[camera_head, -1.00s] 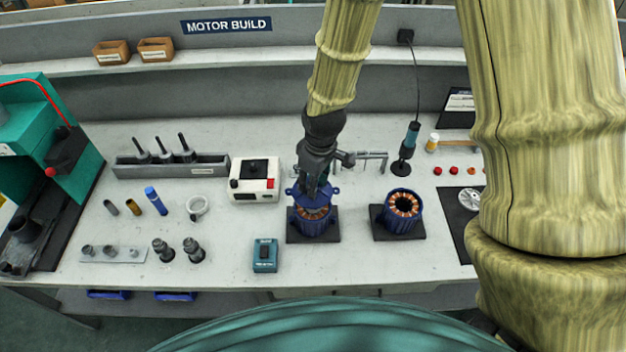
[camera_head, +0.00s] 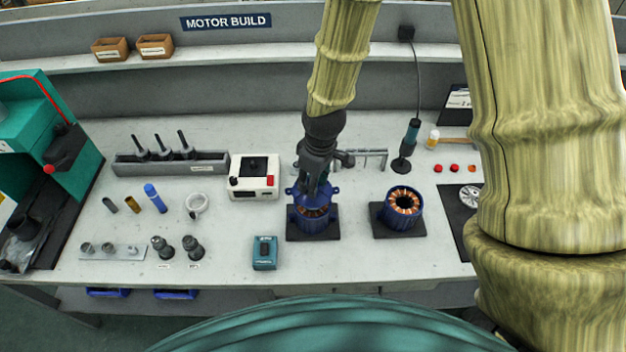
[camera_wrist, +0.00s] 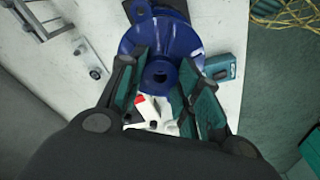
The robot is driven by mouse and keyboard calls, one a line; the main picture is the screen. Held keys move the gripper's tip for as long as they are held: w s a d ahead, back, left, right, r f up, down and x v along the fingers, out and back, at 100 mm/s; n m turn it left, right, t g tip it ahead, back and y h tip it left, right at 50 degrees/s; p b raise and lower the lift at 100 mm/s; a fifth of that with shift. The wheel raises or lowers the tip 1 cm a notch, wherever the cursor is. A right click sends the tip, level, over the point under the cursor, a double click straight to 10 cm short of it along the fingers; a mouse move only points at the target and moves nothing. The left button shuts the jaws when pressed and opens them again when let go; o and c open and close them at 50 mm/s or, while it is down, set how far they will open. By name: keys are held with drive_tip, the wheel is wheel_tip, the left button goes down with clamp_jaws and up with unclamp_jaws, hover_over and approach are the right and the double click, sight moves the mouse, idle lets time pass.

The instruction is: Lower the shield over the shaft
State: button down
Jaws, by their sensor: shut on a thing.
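The blue end shield (camera_head: 301,191), a round flanged part with ears, is in my gripper (camera_head: 313,192) over the left motor housing. In the wrist view the shield (camera_wrist: 165,42) shows its hub with a dark central hole, between the two fingers of my gripper (camera_wrist: 163,92). The blue left housing (camera_head: 315,222) stands on a dark square pad. A little copper winding shows in the narrow gap under the shield, at the front. I cannot make out the shaft; the shield and gripper cover that place.
A second blue housing (camera_head: 403,208) with an open top and copper windings stands to the right. A white tester box (camera_head: 254,178) is behind left, and a small teal box (camera_head: 265,253) is in front left. A rack (camera_head: 370,160) is close behind my gripper.

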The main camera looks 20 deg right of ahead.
wheel_tip(320, 180, up, 5)
drive_tip(key=p, duration=0.3)
drive_tip(key=shift+f+p, duration=0.2)
drive_tip(key=shift+p, duration=0.15)
idle(0.3)
drive_tip(key=shift+f, duration=0.2)
drive_tip(key=shift+f+b, duration=0.45)
drive_tip(key=shift+f, duration=0.35)
drive_tip(key=shift+f+b, duration=0.55)
drive_tip(key=shift+f, duration=0.8)
idle(2.0)
idle(0.4)
drive_tip(key=c, duration=0.9)
unclamp_jaws()
